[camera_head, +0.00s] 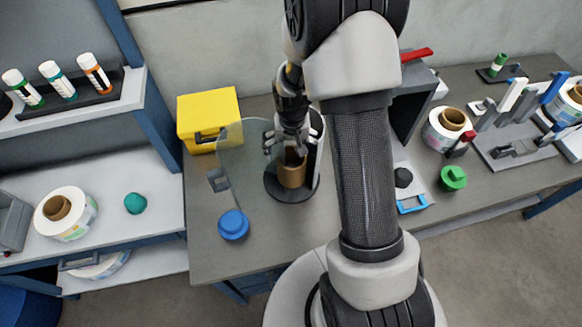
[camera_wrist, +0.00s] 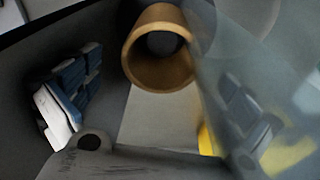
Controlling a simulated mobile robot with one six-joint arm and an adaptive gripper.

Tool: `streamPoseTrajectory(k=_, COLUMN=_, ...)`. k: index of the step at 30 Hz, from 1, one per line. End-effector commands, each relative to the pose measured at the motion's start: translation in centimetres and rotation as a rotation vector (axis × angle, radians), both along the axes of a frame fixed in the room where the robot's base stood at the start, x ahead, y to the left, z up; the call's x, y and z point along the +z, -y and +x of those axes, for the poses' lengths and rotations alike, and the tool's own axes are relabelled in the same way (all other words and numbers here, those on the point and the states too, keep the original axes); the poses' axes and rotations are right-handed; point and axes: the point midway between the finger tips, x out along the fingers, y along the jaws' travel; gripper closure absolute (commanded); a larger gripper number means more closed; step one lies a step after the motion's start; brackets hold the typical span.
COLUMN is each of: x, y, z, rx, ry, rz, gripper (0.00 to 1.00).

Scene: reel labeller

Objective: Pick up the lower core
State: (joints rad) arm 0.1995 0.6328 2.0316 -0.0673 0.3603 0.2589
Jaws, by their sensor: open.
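A brown cardboard core (camera_head: 292,172) stands upright on a dark round plate (camera_head: 281,194) on the grey bench. It is the low core in the middle of the head view. My gripper (camera_head: 289,149) is directly above it, pointing down, with its fingers spread and partly covering the core's top. In the wrist view the core (camera_wrist: 158,73) shows as a hollow brown ring at upper centre. My open gripper (camera_wrist: 160,105) has one blue-padded finger at left and one at right, the right one seen through a clear panel. Whether a finger touches the core cannot be told.
A clear curved panel (camera_head: 236,160) stands close left of the core. A yellow box (camera_head: 208,116) is behind it and a blue knob (camera_head: 233,224) in front. Right of my arm are a label roll (camera_head: 447,130) and a green knob (camera_head: 453,178). A shelf with bottles is at left.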

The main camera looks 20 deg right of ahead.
Motion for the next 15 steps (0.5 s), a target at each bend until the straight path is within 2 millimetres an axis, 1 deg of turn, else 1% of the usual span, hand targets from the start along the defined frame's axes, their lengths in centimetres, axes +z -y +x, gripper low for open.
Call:
streamPoseTrajectory(k=1, x=-1.3, y=0.0, z=0.0, rx=0.0, ry=-0.003, rz=0.0, gripper=0.02)
streamPoseTrajectory(k=3, x=-2.3, y=0.1, z=0.2, rx=0.0, ry=-0.002, rz=0.001, gripper=0.02)
streamPoseTrajectory(k=6, x=-3.2, y=0.1, z=0.4, rx=0.0, ry=0.0, rz=0.0, gripper=0.02)
streamPoseTrajectory(k=11, x=-4.1, y=0.1, z=0.3, rx=0.0, ry=-0.001, rz=0.0, gripper=0.02)
streamPoseTrajectory(k=15, x=-6.2, y=0.0, z=0.0, rx=0.001, ry=-0.003, rz=0.0, gripper=0.02)
